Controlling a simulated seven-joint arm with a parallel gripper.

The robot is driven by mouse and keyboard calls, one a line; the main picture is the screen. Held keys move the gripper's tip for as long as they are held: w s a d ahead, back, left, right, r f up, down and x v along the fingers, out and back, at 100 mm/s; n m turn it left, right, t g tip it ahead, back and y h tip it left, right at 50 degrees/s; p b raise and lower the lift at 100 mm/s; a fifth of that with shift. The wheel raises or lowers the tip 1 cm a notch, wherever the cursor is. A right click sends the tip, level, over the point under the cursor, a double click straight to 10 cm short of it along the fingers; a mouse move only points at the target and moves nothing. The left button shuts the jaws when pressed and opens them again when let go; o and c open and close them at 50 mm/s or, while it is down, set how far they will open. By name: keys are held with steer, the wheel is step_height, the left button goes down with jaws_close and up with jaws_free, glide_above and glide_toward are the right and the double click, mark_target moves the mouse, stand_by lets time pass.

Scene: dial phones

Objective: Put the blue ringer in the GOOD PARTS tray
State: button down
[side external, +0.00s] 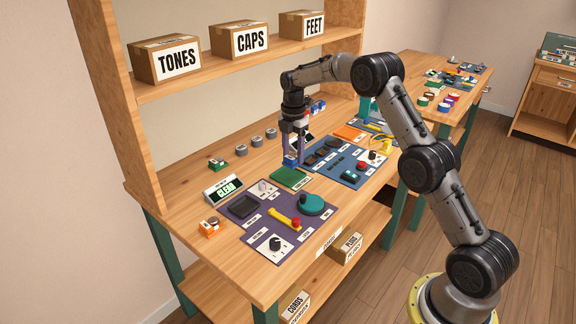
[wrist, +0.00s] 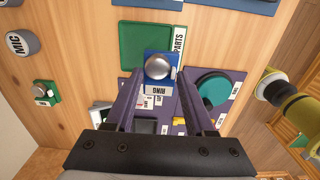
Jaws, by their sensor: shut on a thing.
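The blue ringer (wrist: 160,65) has a blue base, a silver dome and a white RING label. It sits between my gripper's (wrist: 158,80) purple fingertips, which are shut on it. In the side view the ringer (side external: 290,162) shows as a small blue patch under my gripper (side external: 292,158). The green GOOD PARTS tray (wrist: 146,44) looks empty where I see it; the ringer covers part of its near edge and label in the wrist view. In the side view the tray (side external: 289,179) lies just below the ringer. The gap between them is hard to judge.
A purple mat (side external: 283,238) with a teal dial (side external: 312,204) and other parts lies nearby. A blue mat (side external: 345,170) with parts lies on the other side. A lit CLEAN sign (side external: 225,190) and grey MIC cylinders (wrist: 22,43) stand on the bench.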

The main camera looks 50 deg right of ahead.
steer(key=shift+w+d+f, duration=0.25)
steer(key=shift+w+f, duration=0.4)
steer(key=shift+f, duration=0.1)
steer(key=shift+w+d+f, duration=0.2)
steer(key=shift+w+f, duration=0.45)
steer(key=shift+f, duration=0.05)
steer(key=shift+w+f, duration=0.1)
steer(key=shift+f, duration=1.55)
steer(key=shift+c, duration=1.3)
jaws_free()
steer(key=shift+f, duration=0.15)
